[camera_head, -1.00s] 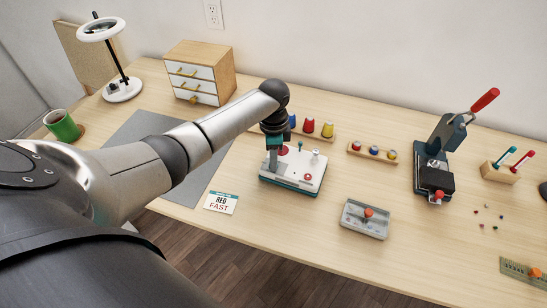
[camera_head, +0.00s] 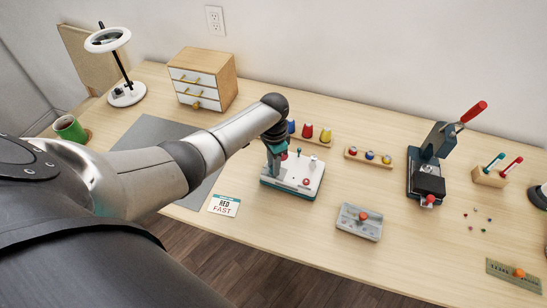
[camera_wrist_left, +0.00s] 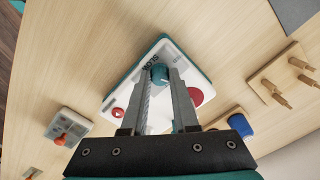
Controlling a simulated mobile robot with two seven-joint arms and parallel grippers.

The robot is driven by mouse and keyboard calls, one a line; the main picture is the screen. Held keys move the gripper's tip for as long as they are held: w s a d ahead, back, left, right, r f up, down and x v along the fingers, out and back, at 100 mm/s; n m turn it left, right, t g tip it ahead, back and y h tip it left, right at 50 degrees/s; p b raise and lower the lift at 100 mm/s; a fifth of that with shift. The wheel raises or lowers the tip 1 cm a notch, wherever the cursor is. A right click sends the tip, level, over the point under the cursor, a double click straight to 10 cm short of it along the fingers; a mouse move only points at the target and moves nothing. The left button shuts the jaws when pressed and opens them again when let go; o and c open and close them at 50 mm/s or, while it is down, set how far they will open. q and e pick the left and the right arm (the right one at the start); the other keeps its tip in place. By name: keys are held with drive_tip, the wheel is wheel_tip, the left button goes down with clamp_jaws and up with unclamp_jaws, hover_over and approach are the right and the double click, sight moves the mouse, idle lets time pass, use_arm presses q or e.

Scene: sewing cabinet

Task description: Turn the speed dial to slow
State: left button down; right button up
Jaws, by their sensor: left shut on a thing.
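A white control box (camera_head: 312,172) with a teal base sits on the table in the head view. In the left wrist view the same box (camera_wrist_left: 178,112) shows a teal dial (camera_wrist_left: 160,73), a red pad and a small red button. Dark lettering on the box beside the dial seems to read SLOW; the dial's pointer is not clear. My left gripper (camera_head: 275,170) reaches down onto the box's left part. In the wrist view its fingers (camera_wrist_left: 161,80) are shut on the dial, one on each side. My right gripper is out of view.
A card reading RED FAST (camera_head: 224,206) lies left of the box. A grey box with an orange knob (camera_head: 360,221) stands front right. Pegged spools (camera_head: 308,132) stand behind, and a red-handled press (camera_head: 428,178) farther right.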

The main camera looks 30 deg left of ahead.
use_arm(q)
drive_tip(key=n+p, duration=0.2)
drive_tip(key=shift+d+r+n, duration=0.1)
drive_tip(key=shift+r+n, duration=0.1)
drive_tip(key=shift+n, duration=0.2)
drive_tip(key=n+p, duration=0.1)
drive_tip(key=n, duration=0.2)
drive_tip(key=shift+w+n+p, duration=0.1)
drive_tip(key=shift+n+p, duration=0.2)
drive_tip(key=n+p, duration=0.1)
drive_tip(key=n, duration=0.2)
drive_tip(key=shift+n, duration=0.3)
drive_tip(key=n, duration=0.3)
drive_tip(key=shift+f+n+p, duration=0.1)
drive_tip(key=shift+n+p, duration=0.3)
drive_tip(key=n, duration=0.9)
drive_tip(key=shift+p, duration=0.4)
drive_tip(key=n, duration=0.4)
drive_tip(key=shift+n, duration=2.1)
